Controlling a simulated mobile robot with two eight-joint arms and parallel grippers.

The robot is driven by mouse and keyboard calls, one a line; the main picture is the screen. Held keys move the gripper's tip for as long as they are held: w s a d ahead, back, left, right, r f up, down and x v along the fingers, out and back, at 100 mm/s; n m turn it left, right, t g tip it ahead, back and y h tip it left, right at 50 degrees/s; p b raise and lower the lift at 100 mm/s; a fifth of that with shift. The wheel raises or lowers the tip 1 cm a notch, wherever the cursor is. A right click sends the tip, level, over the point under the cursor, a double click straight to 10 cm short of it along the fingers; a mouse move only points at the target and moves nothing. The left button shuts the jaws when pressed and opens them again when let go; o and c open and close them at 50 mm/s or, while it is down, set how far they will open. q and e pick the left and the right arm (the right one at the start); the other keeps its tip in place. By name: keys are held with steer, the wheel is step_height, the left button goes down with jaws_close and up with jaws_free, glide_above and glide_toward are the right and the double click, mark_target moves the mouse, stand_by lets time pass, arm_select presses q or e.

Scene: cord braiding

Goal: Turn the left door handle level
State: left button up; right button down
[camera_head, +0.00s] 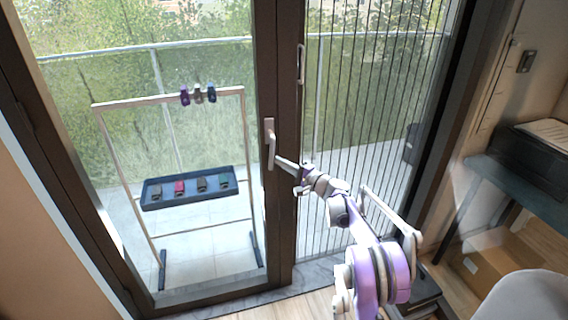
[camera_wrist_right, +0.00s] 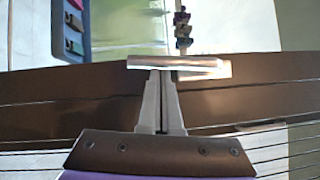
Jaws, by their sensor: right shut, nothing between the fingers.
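The left door handle (camera_head: 271,149) is a light metal lever on the dark door frame. It hangs down, in line with the upright frame, not level. In the right wrist view the handle (camera_wrist_right: 178,63) lies along the frame, just beyond my fingertips. My right gripper (camera_head: 279,161) reaches in from the right to the lever's lower part. In the wrist view its two fingers (camera_wrist_right: 159,76) are together with nothing between them. They are at or touching the lever; contact is hard to tell. My left gripper is not in view.
Behind the left glass stands a rack (camera_head: 97,130) with a blue tray (camera_head: 200,200) and several small clips on its top bar. A slatted screen (camera_head: 345,120) fills the right pane. A dark side table (camera_head: 515,190) with a black case (camera_head: 535,150) stands at right.

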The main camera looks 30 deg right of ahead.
mark_target(270, 165)
steer(key=shift+w+a+f+m+t+b, duration=0.1)
steer(key=shift+a+f+m+t+b, duration=0.15)
steer(key=shift+a+m, duration=0.25)
steer(key=shift+w+a+m+t+b, duration=0.1)
steer(key=shift+a+m+t, duration=0.3)
steer(key=shift+a, duration=0.1)
steer(key=shift+w+a+m+t, duration=0.15)
steer(key=shift+a+m+t, duration=0.3)
steer(key=shift+a+m, duration=0.4)
steer(key=shift+w+a+r+m, duration=0.1)
steer(key=shift+a+r+m, duration=0.1)
steer(key=shift+m, duration=0.25)
steer(key=w+a+r+p, duration=0.1)
steer(key=a+r+p, duration=0.1)
steer(key=a+r, duration=0.3)
steer(key=shift+w+a+r+p, duration=0.3)
steer(key=shift+a+p, duration=0.1)
steer(key=shift+a, duration=0.25)
